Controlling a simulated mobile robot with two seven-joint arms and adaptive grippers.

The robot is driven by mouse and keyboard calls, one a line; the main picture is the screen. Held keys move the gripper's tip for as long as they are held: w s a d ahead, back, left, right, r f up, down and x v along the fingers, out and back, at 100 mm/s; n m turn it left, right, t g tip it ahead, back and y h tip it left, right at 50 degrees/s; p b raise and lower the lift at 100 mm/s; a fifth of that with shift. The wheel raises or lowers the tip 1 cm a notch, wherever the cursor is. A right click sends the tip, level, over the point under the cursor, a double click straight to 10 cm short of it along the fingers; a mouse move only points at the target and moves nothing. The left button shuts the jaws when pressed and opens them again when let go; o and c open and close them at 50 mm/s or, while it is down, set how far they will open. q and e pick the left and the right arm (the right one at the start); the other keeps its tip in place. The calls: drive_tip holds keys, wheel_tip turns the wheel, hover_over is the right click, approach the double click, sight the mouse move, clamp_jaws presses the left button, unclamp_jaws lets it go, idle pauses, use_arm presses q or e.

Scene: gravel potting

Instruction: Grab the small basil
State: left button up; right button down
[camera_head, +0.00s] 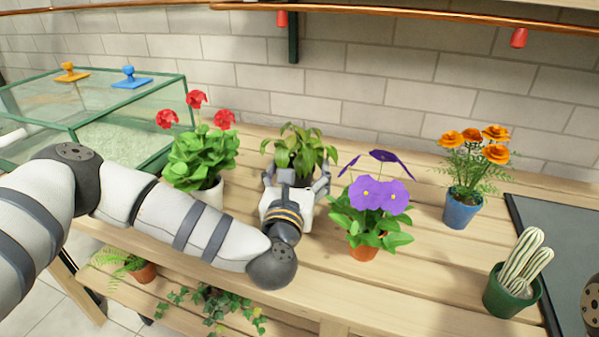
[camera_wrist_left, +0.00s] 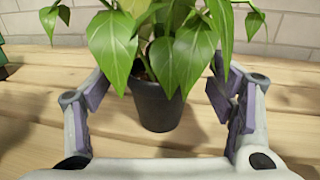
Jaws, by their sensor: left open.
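The small basil (camera_head: 300,147) has pointed green leaves and stands upright on the wooden bench, behind my left gripper in the head view. In the left wrist view its dark grey pot (camera_wrist_left: 157,104) stands straight ahead, with leaves (camera_wrist_left: 180,50) hanging over its rim. My left gripper (camera_head: 297,174) is open, with one finger on each side of the pot. In the left wrist view a gap shows between the pot and each finger. In the head view the gripper hides most of the pot. My right gripper is not in view.
A red-flowered plant (camera_head: 201,155) in a white pot stands left of the basil. A purple-flowered plant (camera_head: 372,203) stands close on the right. Farther right are an orange-flowered plant (camera_head: 463,205) and a cactus (camera_head: 516,278). A glass case (camera_head: 120,118) stands at the left, a brick wall behind.

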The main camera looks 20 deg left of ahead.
use_arm(q)
drive_tip(key=c, duration=1.4)
drive_tip(key=shift+r, duration=0.1)
